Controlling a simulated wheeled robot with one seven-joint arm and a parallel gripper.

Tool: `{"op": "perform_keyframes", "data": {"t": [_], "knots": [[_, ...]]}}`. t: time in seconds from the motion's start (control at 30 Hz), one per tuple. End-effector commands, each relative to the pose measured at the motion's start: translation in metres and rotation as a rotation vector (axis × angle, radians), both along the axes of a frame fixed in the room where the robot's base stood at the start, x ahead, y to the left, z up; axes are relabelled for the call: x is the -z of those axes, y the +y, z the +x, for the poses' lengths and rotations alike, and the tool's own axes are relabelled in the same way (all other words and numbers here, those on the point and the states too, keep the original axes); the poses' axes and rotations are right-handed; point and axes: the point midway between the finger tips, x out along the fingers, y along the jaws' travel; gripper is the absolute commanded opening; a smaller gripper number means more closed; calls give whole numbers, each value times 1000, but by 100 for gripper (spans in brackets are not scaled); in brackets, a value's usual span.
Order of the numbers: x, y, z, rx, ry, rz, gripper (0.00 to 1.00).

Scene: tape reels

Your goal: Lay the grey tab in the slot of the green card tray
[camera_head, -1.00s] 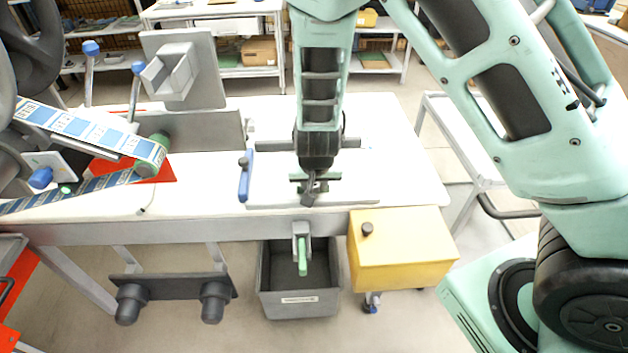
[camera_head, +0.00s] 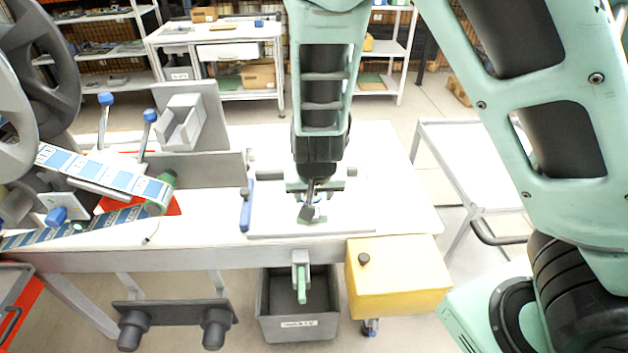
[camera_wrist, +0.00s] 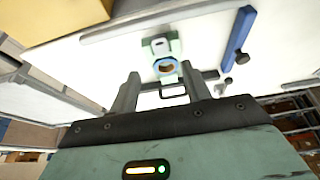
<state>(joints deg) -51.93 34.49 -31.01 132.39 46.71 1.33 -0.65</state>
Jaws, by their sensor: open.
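My gripper (camera_wrist: 159,72) is open, its two dark fingers apart in the wrist view. Beyond the fingertips a pale green piece, which looks like the card tray (camera_wrist: 176,47), lies on the white table. On it is a small light grey piece with a dark hole, perhaps the grey tab (camera_wrist: 160,46). I cannot tell whether the fingers touch anything. In the head view my gripper (camera_head: 309,207) hangs over the table's front middle and hides most of the tray; the slot is not clear.
A blue bar (camera_head: 246,205) stands left of my gripper. A yellow box (camera_head: 398,280) and a grey bin (camera_head: 298,325) are at the table's front. The reel machine with its blue tape (camera_head: 105,182) is at the left. The right part of the table (camera_head: 405,205) is clear.

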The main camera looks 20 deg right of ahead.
Motion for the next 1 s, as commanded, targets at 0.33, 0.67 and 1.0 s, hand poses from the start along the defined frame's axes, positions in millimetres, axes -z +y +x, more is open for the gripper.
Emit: {"op": "perform_keyframes", "data": {"t": [0.33,0.67,1.0], "knots": [[-24,15,-24,-47,53,45,48],[-102,78,-159,-608,324,200,48],[-143,52,-230,-968,377,-13,48]]}}
